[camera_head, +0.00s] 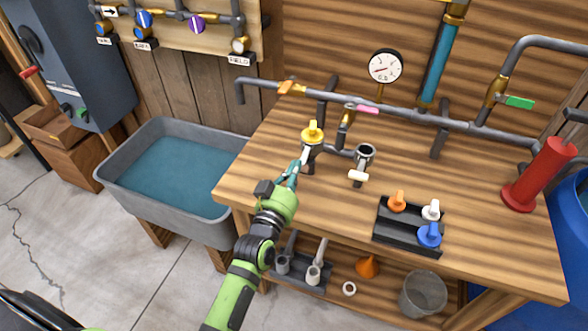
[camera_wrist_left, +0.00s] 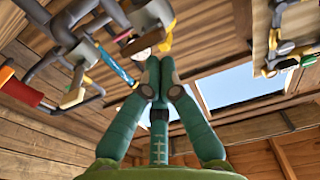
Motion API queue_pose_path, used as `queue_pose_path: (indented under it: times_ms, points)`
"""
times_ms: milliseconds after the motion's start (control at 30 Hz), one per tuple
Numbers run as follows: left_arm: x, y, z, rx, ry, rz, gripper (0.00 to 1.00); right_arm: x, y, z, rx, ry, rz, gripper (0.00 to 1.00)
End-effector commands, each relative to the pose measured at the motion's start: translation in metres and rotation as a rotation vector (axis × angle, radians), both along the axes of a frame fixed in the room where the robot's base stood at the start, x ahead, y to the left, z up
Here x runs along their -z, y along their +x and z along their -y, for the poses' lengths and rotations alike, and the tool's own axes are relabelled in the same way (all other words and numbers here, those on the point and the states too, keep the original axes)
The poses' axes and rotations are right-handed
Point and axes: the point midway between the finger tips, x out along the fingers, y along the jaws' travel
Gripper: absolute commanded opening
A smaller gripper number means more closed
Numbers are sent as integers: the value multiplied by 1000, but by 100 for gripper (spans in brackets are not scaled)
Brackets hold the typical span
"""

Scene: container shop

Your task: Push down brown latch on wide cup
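A dark grey open pipe cup (camera_head: 364,153) stands on the workbench, with a cream latch (camera_head: 358,177) on its near side. No clearly brown latch shows. To its left is a fitting with a yellow knob (camera_head: 313,132) and a pale lever (camera_head: 304,157). My left gripper (camera_head: 295,174) is just below and left of that lever, left of the open cup. In the left wrist view its teal fingers (camera_wrist_left: 159,66) come together at the tips, close to a pale part (camera_wrist_left: 137,47). I cannot tell whether they touch it. My right gripper is not in view.
A black tray (camera_head: 410,246) with orange, white and blue knobs lies on the bench's right. A red cylinder (camera_head: 540,172) stands farther right. Pipework and a gauge (camera_head: 386,67) line the back. A water trough (camera_head: 125,177) is at left. Bare wood separates the cups from the tray.

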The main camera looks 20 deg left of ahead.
Motion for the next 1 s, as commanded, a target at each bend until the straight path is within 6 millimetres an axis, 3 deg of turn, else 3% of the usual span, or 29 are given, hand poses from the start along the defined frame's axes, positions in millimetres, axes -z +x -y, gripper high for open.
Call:
queue_pose_path:
  times_ms: [1000]
  points:
    - [14, 0, 0, 1, -5, 134, 0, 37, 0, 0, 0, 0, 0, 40]
